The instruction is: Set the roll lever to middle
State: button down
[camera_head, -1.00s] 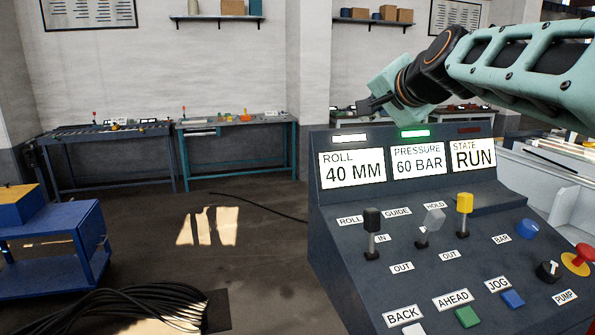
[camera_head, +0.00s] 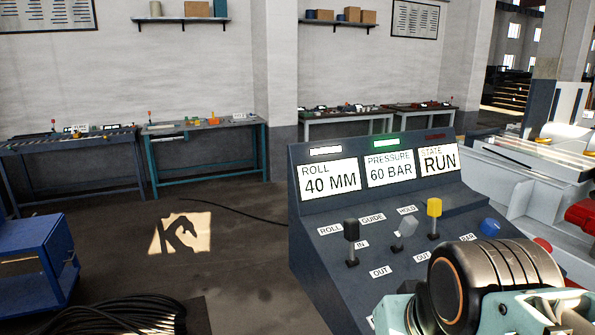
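The roll lever (camera_head: 351,231) has a black knob and stands on the left of the console's sloping panel, close to the ROLL label. It looks near upright; its exact setting is hard to tell. An IN label shows beside it and an OUT label lies lower right of it. The grey guide lever (camera_head: 405,231) leans to its right, and the yellow hold lever (camera_head: 434,212) stands farther right. The roll display (camera_head: 330,178) reads 40 MM. My wrist covers the lower right of the panel; my gripper's fingers are not visible. Nothing of mine visibly touches the roll lever.
The pressure display (camera_head: 390,170) reads 60 BAR and the state display (camera_head: 438,161) reads RUN. A blue button (camera_head: 490,227) sits just behind my wrist. A blue cart (camera_head: 35,260) and coiled cables (camera_head: 120,318) are at left. Floor left of the console is open.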

aim_at(351, 232)
jog(key=j+z, duration=0.1)
jog(key=z, duration=0.95)
jog(key=j+z, duration=0.35)
jog(key=i+j+z, duration=0.1)
jog(key=j+z, duration=0.45)
jog(key=j, duration=0.15)
jog(key=k+j+z, duration=0.15)
jog(key=j, duration=0.2)
jog(key=k+j, duration=0.1)
jog(key=j, duration=0.3)
jog(key=j+z, duration=0.1)
jog(key=j, duration=0.35)
jog(key=k+j, duration=0.15)
jog(key=j, duration=0.25)
